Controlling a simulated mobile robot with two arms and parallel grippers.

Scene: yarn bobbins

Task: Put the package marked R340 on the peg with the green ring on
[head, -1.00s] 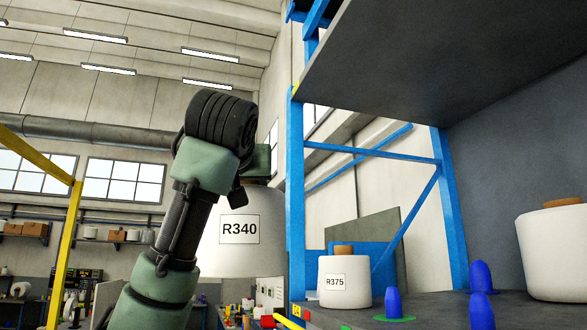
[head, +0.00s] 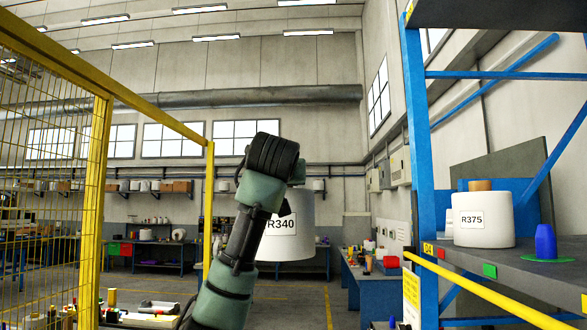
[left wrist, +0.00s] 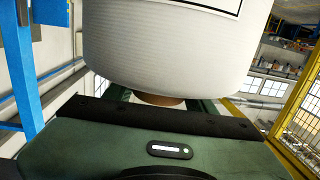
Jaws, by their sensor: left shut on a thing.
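The white package marked R340 (head: 288,235) hangs in the air in the middle of the head view, partly hidden behind my left arm. My left gripper (left wrist: 158,102) is shut on the package's brown core, seen in the left wrist view with the white package (left wrist: 170,45) filling the top. In the head view the arm hides its fingers. The blue peg (head: 546,241) with the green ring (head: 530,259) around its base stands empty on the shelf at the right, well apart from the package. My right gripper is not in view.
A package marked R375 (head: 483,222) stands on the grey shelf (head: 535,282), left of the blue peg. A blue upright (head: 419,160) and a yellow rail (head: 480,290) edge the rack. A yellow mesh fence (head: 50,150) stands at the left. Workbenches line the back.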

